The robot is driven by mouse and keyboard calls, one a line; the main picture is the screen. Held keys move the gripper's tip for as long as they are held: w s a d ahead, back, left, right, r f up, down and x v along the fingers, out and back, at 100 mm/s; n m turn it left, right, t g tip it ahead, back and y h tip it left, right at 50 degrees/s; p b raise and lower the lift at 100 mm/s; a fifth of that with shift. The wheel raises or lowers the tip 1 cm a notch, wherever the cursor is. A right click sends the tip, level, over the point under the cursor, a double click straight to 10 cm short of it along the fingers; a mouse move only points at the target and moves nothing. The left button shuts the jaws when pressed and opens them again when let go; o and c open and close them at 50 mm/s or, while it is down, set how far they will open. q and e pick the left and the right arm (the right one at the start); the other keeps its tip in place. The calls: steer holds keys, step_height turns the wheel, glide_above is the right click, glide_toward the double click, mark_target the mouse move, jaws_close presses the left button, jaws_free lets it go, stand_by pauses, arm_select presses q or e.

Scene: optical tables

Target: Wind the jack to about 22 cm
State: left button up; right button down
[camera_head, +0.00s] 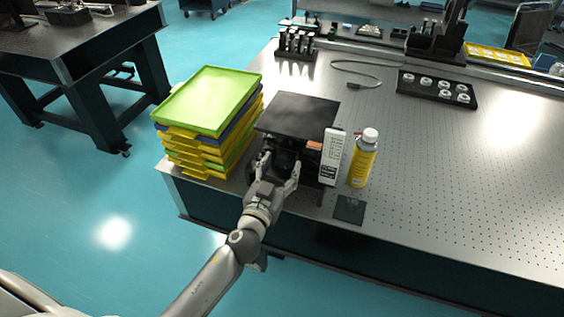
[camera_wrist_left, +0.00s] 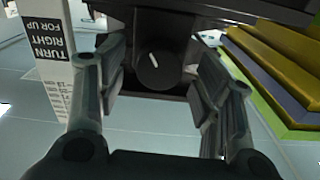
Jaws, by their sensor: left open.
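The jack (camera_head: 299,115) is a black lift with a flat square top plate, standing near the front edge of the optical table. Its round black knob (camera_wrist_left: 154,70) with a white mark shows in the left wrist view, between my fingers. My left gripper (camera_head: 277,172) is open at the front of the jack, with one finger on each side of the knob and gaps beside it. A white upright scale (camera_head: 332,157) stands at the jack's right side; its label reads "TURN RIGHT FOR UP" in the left wrist view (camera_wrist_left: 47,42). The right gripper is not in view.
A stack of green, blue and yellow trays (camera_head: 208,103) stands close to the left of the jack. A yellow bottle (camera_head: 363,160) with a white cap stands to the right. A small dark plate (camera_head: 349,209) lies at the front edge. The table's right side (camera_head: 470,180) is clear.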

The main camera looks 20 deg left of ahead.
arm_select(q)
steer(key=shift+w, duration=0.6)
steer(key=c, duration=1)
steer(key=shift+m, duration=0.3)
